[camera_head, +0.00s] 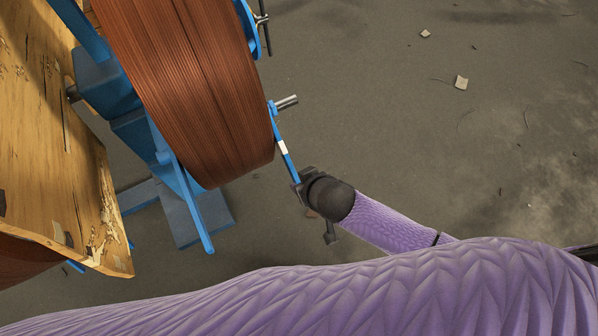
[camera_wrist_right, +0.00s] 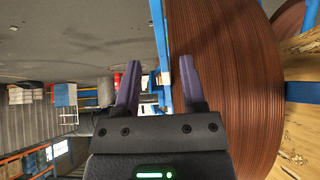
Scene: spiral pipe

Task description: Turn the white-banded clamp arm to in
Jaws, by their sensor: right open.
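The white-banded clamp arm (camera_head: 284,147) is a thin blue bar with a white band. It stands out at the right side of the big brown coil (camera_head: 205,95), below a silver pin. My right gripper (camera_head: 312,196) is at its lower end. In the right wrist view my right gripper (camera_wrist_right: 160,62) has its two purple fingers apart. The blue bar (camera_wrist_right: 159,45) runs down between them, close to the right finger. Whether a finger touches it, I cannot tell. The bar's lower end is partly hidden by the gripper. My left gripper is not in view.
A blue stand (camera_head: 185,175) holds the coil, with another blue bar (camera_head: 190,195) at its front. A worn wooden board (camera_head: 60,140) is on the left. The grey floor (camera_head: 450,130) to the right is open, with small scraps. Shelving (camera_wrist_right: 65,100) shows far behind.

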